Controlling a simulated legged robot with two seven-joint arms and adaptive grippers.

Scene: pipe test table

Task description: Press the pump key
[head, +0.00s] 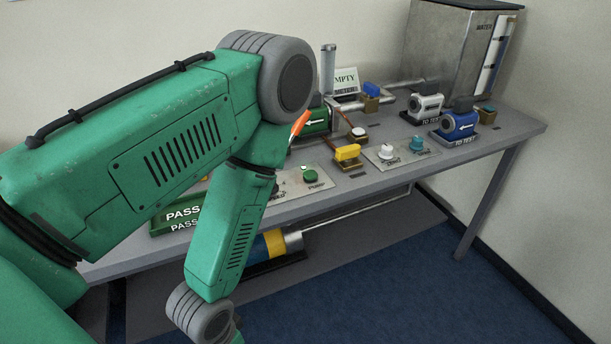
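A green round key (310,175) sits on a pale panel (325,186) near the front of the table. Its label is too small to read surely. A second panel (399,157) to the right carries a white knob (387,151) and a teal key (417,143). I cannot tell from the labels which one is the pump key. My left arm comes in from the left and covers the left part of the table, including part of the first panel. Its wrist is low at the bottom edge, and its gripper is out of view. My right gripper is not in view.
A grey water tank (445,60) stands at the back right. Valves with yellow (347,152) and blue (371,89) handles, blue (459,122) and white (427,103) pumps, and a green PASS tray (163,228) are on the table (480,155). A yellow-blue cylinder (270,243) lies below.

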